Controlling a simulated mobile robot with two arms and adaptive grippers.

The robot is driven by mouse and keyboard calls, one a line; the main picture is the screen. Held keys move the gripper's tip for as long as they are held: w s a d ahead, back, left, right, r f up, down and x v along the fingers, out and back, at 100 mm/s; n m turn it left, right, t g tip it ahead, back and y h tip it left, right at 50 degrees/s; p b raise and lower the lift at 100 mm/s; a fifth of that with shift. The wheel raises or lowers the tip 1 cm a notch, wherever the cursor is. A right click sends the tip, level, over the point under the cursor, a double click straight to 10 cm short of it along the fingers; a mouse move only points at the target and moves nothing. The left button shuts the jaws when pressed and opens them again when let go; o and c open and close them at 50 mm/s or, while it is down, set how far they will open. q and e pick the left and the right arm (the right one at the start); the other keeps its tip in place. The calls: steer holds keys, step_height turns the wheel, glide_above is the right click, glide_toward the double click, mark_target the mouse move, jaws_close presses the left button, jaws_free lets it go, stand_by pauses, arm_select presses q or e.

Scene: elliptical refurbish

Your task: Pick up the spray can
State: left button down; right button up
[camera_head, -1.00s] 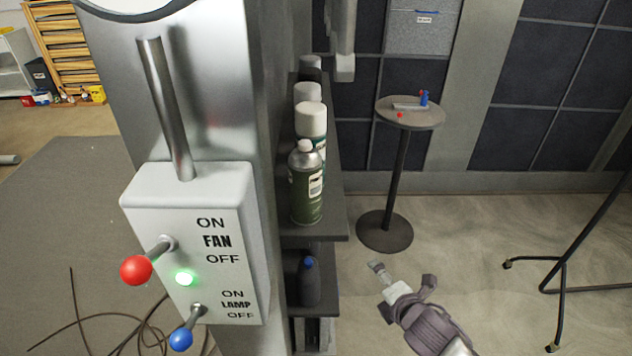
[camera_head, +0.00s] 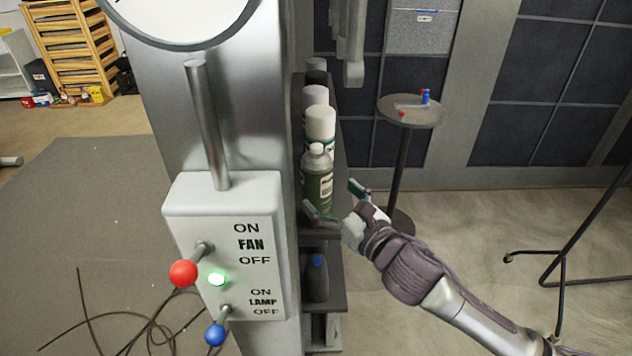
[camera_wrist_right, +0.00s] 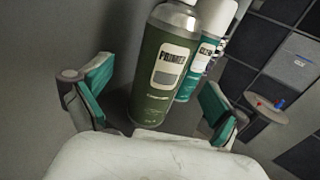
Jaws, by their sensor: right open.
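The green spray can (camera_head: 318,178) with a grey-white cap stands upright at the front of the upper shelf, nearest my right arm. In the right wrist view the can (camera_wrist_right: 160,75) has a pale label and stands between the two open fingers, beyond the palm. My right gripper (camera_head: 334,202) is open, with one finger near the can's lower front and the other out to its right. The wrist view shows its teal finger pads (camera_wrist_right: 150,98) on either side of the can, with gaps. My left gripper is not in view.
White-capped cans (camera_head: 320,122) stand close behind on the shelf. A dark bottle with a blue cap (camera_head: 317,278) is on the lower shelf. A metal column with a switch box (camera_head: 225,240) is left of the shelf. A small round table (camera_head: 411,112) stands behind right.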

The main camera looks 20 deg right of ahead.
mark_target(317, 180)
steer(key=p+x, duration=0.2)
steer(key=x, duration=0.3)
steer(key=shift+w+d+r, duration=0.1)
steer(key=shift+w, duration=0.35)
steer(key=shift+c, duration=0.8)
steer(key=c, duration=1.2)
